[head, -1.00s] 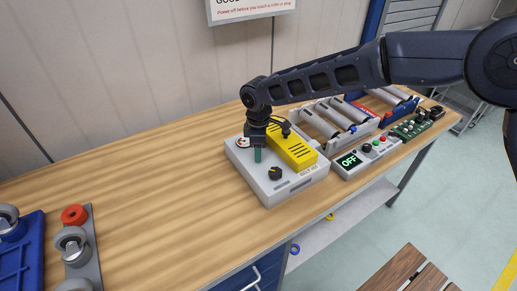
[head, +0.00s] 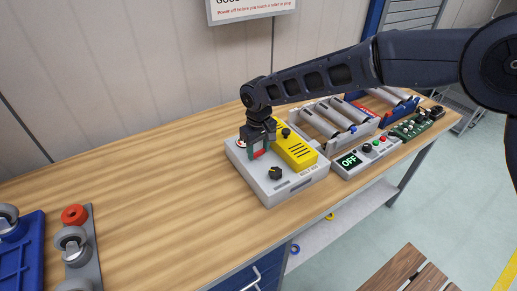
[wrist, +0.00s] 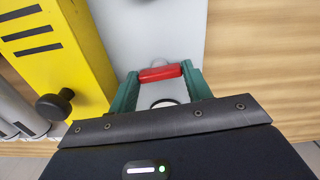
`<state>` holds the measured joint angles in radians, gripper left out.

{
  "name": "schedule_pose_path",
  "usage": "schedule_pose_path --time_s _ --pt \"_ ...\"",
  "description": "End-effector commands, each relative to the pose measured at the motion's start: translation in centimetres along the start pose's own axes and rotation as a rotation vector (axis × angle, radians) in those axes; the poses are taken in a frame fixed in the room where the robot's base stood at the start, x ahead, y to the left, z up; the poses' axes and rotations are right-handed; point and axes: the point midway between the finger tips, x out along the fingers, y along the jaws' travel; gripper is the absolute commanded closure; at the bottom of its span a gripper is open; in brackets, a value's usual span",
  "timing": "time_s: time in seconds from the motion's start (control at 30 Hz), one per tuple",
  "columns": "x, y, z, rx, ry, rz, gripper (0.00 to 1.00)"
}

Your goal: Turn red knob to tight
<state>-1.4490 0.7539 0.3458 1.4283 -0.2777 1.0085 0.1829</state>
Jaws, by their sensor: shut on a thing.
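The red knob (head: 260,154) is a short bar on top of a light grey box (head: 283,191). In the wrist view the red knob (wrist: 160,73) lies crosswise between the green fingers, touched at both ends. My gripper (head: 258,150) points down over the box and is shut on the knob. It also shows in the wrist view (wrist: 160,84), with its dark body filling the bottom. A round dial (head: 241,143) on the box is partly hidden behind my gripper. No tight mark can be read.
A yellow block (head: 296,151) with a black knob (head: 286,132) stands close right of my gripper. A black knob (head: 275,173) sits at the box's front. A panel reading OFF (head: 349,160) and a roller tray (head: 322,122) stand right.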

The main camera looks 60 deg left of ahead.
Motion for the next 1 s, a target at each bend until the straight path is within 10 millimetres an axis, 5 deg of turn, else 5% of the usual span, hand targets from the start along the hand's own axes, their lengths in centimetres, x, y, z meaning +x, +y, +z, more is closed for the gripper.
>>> schedule_pose_path --time_s 0.8,0.83,0.93,1.0 --pt "-0.2 0.05 -0.17 0.12 0.006 0.0 0.74" --pt "-0.21 0.05 -0.17 0.12 0.006 0.0 0.47" --pt "-0.18 0.05 -0.14 0.119 0.005 0.0 0.29" --pt "-0.14 0.04 -0.11 0.119 0.004 0.0 0.29"
